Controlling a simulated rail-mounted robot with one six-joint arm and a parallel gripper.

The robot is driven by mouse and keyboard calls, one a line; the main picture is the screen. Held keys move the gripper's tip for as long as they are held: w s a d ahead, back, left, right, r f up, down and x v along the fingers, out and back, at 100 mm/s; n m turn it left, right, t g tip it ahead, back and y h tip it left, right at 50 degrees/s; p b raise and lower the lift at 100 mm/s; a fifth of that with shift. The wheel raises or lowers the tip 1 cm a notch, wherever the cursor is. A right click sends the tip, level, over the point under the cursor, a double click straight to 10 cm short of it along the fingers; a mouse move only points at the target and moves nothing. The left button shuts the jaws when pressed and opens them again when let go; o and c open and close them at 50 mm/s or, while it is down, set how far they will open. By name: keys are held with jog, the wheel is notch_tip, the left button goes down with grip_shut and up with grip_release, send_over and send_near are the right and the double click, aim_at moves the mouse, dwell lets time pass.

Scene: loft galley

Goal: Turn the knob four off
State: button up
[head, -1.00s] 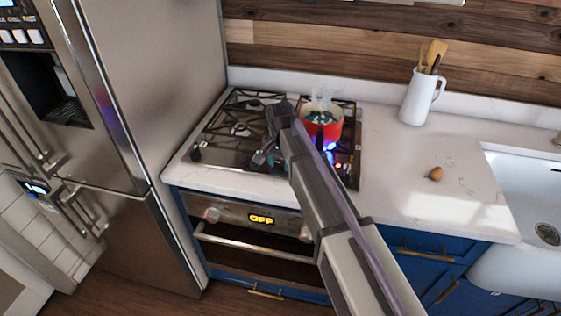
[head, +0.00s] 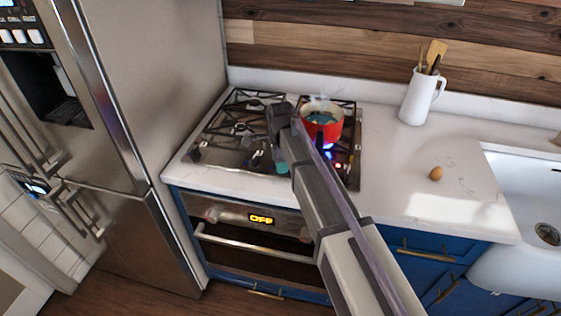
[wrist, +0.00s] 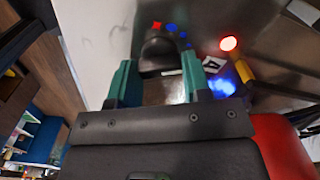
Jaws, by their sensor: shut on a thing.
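A dark round knob (wrist: 158,46) on the steel cooktop (head: 228,157) sits between the teal fingers of my gripper (wrist: 158,82) in the wrist view. The gripper is shut on it; I cannot read a number on it. In the head view my gripper (head: 281,166) reaches down to the front of the cooktop, and the arm hides the knob there. A red indicator light (wrist: 229,43) glows beside it. Blue flame (wrist: 222,87) shows close by, under the red pot (head: 322,128), which also shows in the wrist view (wrist: 281,143).
Another dark knob (head: 195,155) is at the cooktop's front left. The oven display (head: 261,218) reads OFF. An egg (head: 436,174) lies on the white counter (head: 395,185). A utensil jug (head: 418,98) stands behind, the sink (head: 520,195) is right, and the tall fridge (head: 175,90) is left.

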jog(key=m, duration=0.5)
dwell(0.7)
jog(key=o, duration=0.9)
notch_tip(320, 180, up, 11)
jog(key=p, duration=1)
jog(key=shift+f+p, duration=0.15)
jog(key=shift+p, duration=0.25)
